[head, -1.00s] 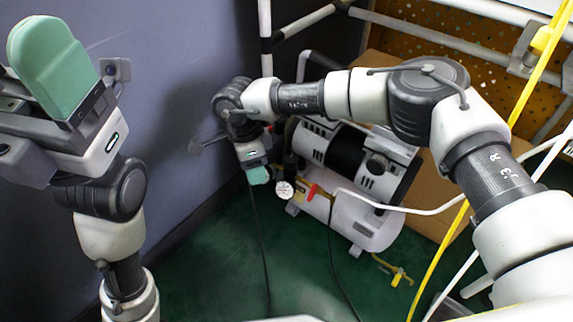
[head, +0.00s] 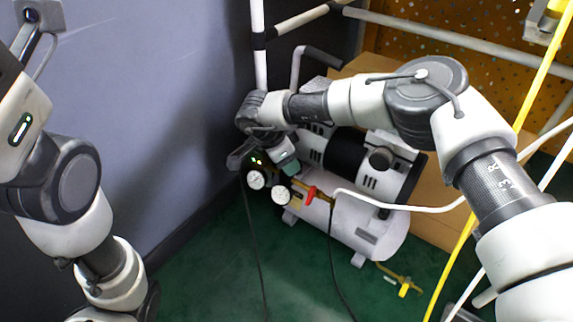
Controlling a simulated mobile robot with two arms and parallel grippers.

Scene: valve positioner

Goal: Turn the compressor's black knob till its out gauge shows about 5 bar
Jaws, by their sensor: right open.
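The compressor (head: 360,222) stands on the green floor, with a white tank below and a black and white motor on top. Two round white gauges, a left one (head: 256,180) and a right one (head: 280,194), face me at its left end. Their needles are too small to read, and I cannot tell which is the out gauge. My right gripper (head: 288,164) is open, its teal fingertip just above the gauges. I cannot make out the black knob; my gripper and wrist cover that area. Of my left arm only the wrist and links show; its fingers are out of view.
A red-handled valve (head: 311,194) sits right of the gauges. A white hose (head: 400,207) and a yellow hose (head: 447,257) run at the right. A blue-grey wall (head: 165,100) is close on the left. A cardboard box (head: 432,205) stands behind the compressor.

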